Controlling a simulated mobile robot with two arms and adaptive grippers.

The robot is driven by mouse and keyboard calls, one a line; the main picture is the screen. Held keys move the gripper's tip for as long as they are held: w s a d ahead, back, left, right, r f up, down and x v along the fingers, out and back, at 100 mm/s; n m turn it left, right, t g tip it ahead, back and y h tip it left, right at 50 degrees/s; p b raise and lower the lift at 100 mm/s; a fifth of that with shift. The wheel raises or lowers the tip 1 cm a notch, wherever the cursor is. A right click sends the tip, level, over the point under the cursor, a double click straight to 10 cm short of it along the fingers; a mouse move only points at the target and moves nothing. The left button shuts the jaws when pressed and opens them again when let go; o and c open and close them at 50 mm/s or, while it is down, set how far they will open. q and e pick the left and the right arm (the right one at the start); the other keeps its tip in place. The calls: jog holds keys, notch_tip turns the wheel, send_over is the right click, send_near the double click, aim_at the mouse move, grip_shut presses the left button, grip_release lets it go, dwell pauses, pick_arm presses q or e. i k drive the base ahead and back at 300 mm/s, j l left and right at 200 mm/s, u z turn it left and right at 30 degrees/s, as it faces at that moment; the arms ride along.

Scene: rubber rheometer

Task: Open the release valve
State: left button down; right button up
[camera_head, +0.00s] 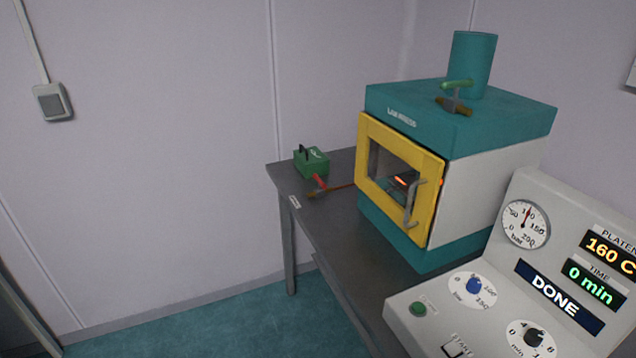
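Neither of my grippers is in view. I cannot tell for certain which part is the release valve. A small green box (311,164) with a black handle on top stands on the far left of the dark table. A red part (319,181) sticks out of its front, near a thin brown rod (338,188) running towards the oven. A light control panel (460,290) at the lower right has a round pressure gauge (525,223) and displays reading 160 C, 0 min and DONE.
A teal and white oven (490,190) with a closed yellow-framed door (436,200) stands on the table (335,245). The floor left of the table is clear.

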aim_at(321, 184)
jog(key=i+j+z, duration=0.3)
jog(key=i+j, duration=0.65)
jog(key=i, duration=0.15)
